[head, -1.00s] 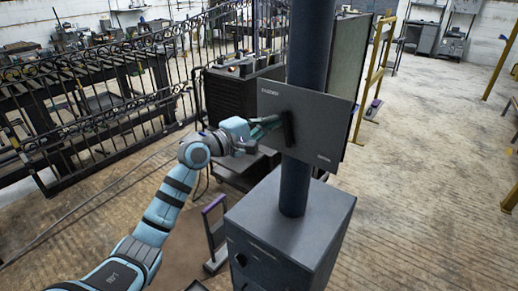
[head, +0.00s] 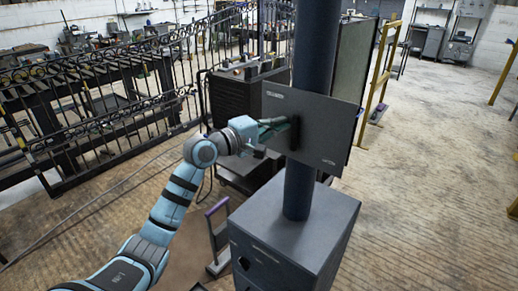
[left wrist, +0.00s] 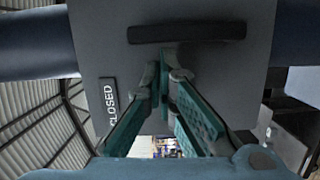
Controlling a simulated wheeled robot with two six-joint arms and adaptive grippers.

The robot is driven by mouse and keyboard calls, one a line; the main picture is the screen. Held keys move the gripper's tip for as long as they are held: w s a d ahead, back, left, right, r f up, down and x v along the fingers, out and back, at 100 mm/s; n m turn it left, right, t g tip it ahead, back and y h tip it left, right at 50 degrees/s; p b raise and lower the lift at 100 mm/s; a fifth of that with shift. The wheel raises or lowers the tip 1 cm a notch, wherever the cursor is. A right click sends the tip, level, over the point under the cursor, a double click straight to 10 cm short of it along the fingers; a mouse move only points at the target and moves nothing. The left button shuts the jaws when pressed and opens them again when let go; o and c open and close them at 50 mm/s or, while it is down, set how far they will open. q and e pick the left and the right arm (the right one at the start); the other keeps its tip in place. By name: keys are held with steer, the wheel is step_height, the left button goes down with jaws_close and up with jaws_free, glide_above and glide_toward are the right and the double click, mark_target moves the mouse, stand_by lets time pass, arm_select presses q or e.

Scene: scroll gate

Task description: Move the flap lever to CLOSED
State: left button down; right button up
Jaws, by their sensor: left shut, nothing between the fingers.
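The flap lever (head: 295,132) is a short black bar on a dark grey panel (head: 335,118) fixed to a pole. It stands about upright in the head view, and the left wrist view shows it as a black bar (left wrist: 187,32) across the top. A CLOSED label (left wrist: 109,102) is left of and below the bar there; it matches the small upper-left label (head: 276,94) in the head view. My left gripper (head: 282,124) is shut and empty, its fingertips (left wrist: 165,62) right by the lever's side. I cannot tell whether they touch it.
A dark pole (head: 314,50) runs behind the panel, with a grey cabinet (head: 305,232) at its foot. A black iron fence (head: 90,115) and a dark machine (head: 247,95) stand behind my left arm. The floor to the right is open.

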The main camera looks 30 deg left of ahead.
arm_select(q)
steer(key=s+a+b, duration=0.7)
steer(key=s, duration=0.1)
steer(key=shift+s+a+b, duration=0.2)
steer(key=shift+s+b, duration=0.1)
steer(key=shift+s, duration=0.05)
